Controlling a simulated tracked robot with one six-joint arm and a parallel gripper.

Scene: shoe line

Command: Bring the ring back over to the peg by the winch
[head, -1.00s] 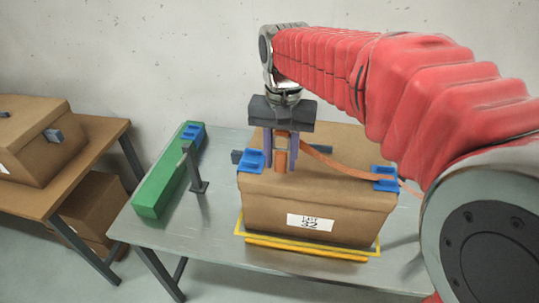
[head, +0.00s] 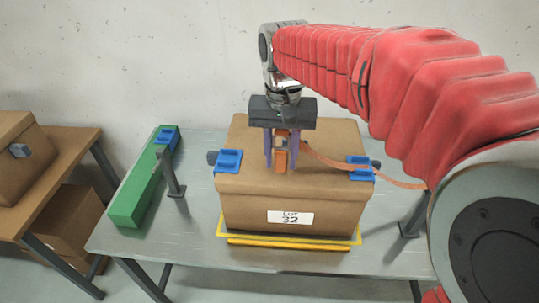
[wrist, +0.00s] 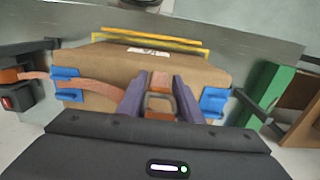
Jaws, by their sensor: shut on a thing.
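My gripper (head: 281,150) is shut on the ring (head: 281,143), a small squarish metal buckle on the end of an orange strap (head: 325,160). In the wrist view the ring (wrist: 160,103) sits between the purple fingers, above the carton (wrist: 100,62). The strap runs right over the carton in the head view and passes behind my arm. The winch (wrist: 12,92), orange and dark with a red part, shows at the left edge of the wrist view. A dark post (head: 413,215) stands near that side; I cannot tell whether it is the peg.
Blue corner guards (head: 228,160) and (head: 359,170) sit on the carton's edges. A green beam (head: 143,190) with a blue guard on it and another dark post (head: 171,173) are at the table's left. A brown bench (head: 50,180) with cartons stands further left.

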